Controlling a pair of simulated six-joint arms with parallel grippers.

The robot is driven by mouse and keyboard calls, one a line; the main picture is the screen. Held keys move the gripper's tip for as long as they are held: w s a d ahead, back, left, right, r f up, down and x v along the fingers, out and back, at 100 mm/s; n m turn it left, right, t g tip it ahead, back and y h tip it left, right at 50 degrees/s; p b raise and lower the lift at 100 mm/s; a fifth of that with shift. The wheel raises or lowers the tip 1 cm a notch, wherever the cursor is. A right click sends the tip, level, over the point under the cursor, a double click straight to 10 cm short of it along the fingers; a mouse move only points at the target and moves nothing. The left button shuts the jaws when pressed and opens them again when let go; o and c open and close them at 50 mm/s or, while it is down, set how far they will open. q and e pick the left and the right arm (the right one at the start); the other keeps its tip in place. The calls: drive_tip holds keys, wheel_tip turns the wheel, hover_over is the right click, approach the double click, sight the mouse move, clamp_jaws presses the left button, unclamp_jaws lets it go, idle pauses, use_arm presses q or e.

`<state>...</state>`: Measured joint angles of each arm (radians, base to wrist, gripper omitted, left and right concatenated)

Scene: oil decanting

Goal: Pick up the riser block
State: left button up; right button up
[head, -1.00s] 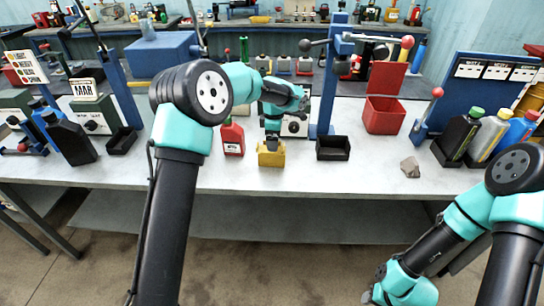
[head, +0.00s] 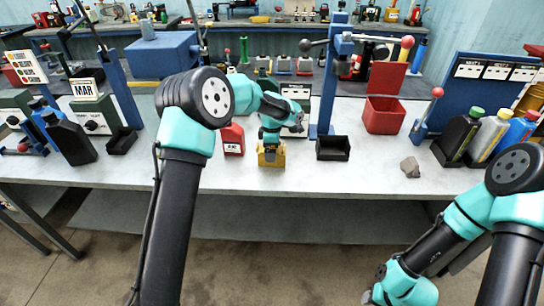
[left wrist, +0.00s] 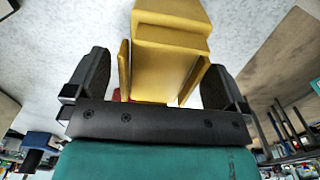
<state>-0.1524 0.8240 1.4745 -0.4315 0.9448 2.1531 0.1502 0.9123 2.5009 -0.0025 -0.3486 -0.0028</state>
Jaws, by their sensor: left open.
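The riser block is a yellow, stepped block (head: 271,159) standing near the front edge of the grey workbench, right of a red jug. My left gripper (head: 270,148) is over it from above, fingers pointing down and open. In the left wrist view the yellow block (left wrist: 170,50) lies between the two dark fingers of my left gripper (left wrist: 157,85), with a visible gap on each side. My right arm (head: 405,285) hangs low in front of the bench at the lower right; its fingertips are not visible.
An empty black tray (head: 333,148) is close on the right. A blue post (head: 326,100) rises behind it. A grey stone (head: 410,167) lies farther right on mostly clear bench.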

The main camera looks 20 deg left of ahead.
use_arm(q)
drive_tip(key=c, duration=1.1)
drive_tip(key=shift+r, duration=0.1)
drive_tip(key=shift+c, duration=0.2)
drive_tip(key=shift+r, duration=1.3)
drive_tip(key=s+d+r, duration=0.1)
drive_tip(key=s+d, duration=0.1)
drive_tip(key=s, duration=0.5)
drive_tip(key=s+d+r, duration=0.1)
drive_tip(key=s+d, duration=0.1)
drive_tip(key=s, duration=0.6)
drive_tip(key=shift+s+d+r, duration=0.15)
drive_tip(key=shift+s, duration=0.05)
